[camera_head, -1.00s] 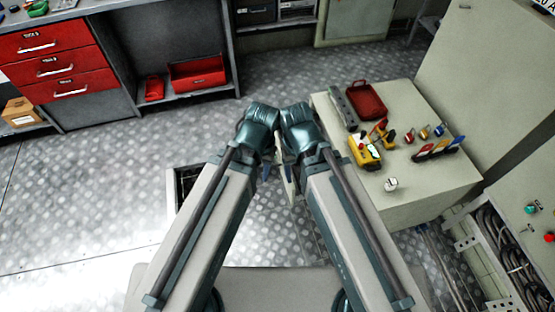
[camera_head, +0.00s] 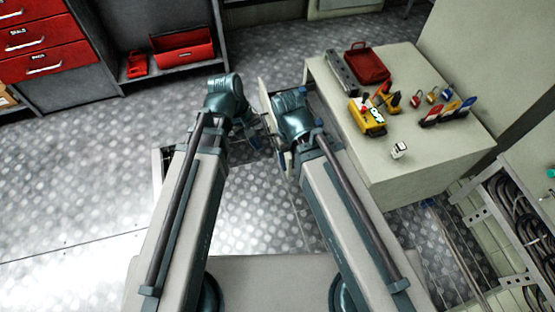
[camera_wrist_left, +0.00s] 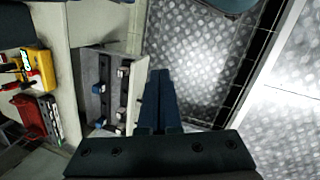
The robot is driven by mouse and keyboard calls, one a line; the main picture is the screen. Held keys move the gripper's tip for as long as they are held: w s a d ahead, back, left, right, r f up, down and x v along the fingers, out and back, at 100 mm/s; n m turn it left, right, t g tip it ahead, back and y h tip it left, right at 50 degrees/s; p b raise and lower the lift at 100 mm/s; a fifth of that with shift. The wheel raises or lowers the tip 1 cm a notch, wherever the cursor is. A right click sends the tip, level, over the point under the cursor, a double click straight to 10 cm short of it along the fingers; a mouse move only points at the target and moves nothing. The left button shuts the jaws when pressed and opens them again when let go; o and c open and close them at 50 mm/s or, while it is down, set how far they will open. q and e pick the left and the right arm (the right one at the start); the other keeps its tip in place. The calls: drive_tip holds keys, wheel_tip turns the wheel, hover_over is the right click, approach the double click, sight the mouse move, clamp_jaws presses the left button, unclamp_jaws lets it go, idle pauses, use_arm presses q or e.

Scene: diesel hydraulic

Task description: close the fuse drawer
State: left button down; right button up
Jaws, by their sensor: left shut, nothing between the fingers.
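The fuse drawer is pulled out of the beige cabinet; its pale front panel (camera_head: 266,100) shows between my two arms in the head view. In the left wrist view the open grey drawer (camera_wrist_left: 88,105) holds several small blue, black and white pieces. My left gripper (camera_head: 256,143) is shut and empty, just outside the drawer front. In the left wrist view its dark fingers (camera_wrist_left: 160,78) are together, beside the front panel (camera_wrist_left: 138,108); I cannot tell whether they touch it. My right wrist (camera_head: 292,115) covers part of the drawer, and its fingers are hidden.
The beige cabinet top (camera_head: 425,85) carries a red case (camera_head: 367,63), a yellow device (camera_head: 367,117) and several small tools. A workbench with red drawers (camera_head: 45,62) stands at the back left. Patterned metal floor (camera_head: 100,165) is clear on the left.

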use_arm(q)
drive_tip(key=w+a+f+n+t+h+b, duration=0.1)
drive_tip(key=w+f+n+b, duration=0.4)
drive_tip(key=b, duration=0.5)
drive_tip(key=w+a+f+n+t+h+b, duration=0.1)
drive_tip(key=w+a+f+n+h+b, duration=0.2)
drive_tip(key=w+f+n+b, duration=0.3)
wheel_tip(320, 180, down, 6)
drive_tip(key=n+h+b, duration=0.1)
drive_tip(key=n+b, duration=0.3)
drive_tip(key=shift+t+h, duration=0.3)
drive_tip(key=shift+t, duration=0.1)
drive_tip(key=d+r+b+x, duration=0.2)
drive_tip(key=b+x, duration=0.5)
drive_tip(key=x, duration=0.5)
drive_tip(key=shift+w+d+f, duration=0.25)
drive_tip(key=shift+d, duration=0.1)
